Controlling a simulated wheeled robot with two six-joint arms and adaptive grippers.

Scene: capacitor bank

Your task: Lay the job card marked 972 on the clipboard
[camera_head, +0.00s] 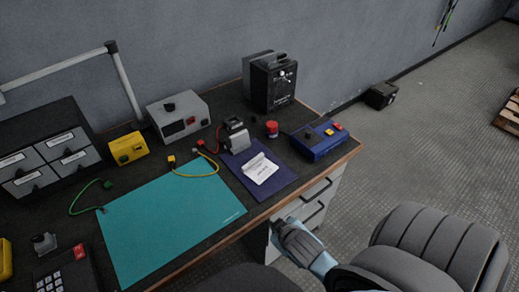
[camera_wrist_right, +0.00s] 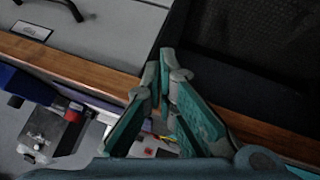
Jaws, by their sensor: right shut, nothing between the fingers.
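A dark blue-purple board (camera_head: 284,181), which may be the clipboard, lies flat on the desk near its front edge. A white card or pad (camera_head: 260,168) with small dark print lies on it; the number is too small to read. No other job card can be made out clearly. My right gripper (camera_head: 282,226) is just off the desk's front edge, above the drawers, apart from the board and card. In the wrist view its teal fingers (camera_wrist_right: 166,66) are shut and empty. My left gripper is out of view.
A teal mat (camera_head: 170,225) covers the desk's front middle. A blue box (camera_head: 318,140) with coloured buttons stands right of the board, a silver device (camera_head: 237,139) behind it. A grey chair (camera_head: 425,245) stands at the right. The wooden desk edge (camera_wrist_right: 75,66) runs near my fingers.

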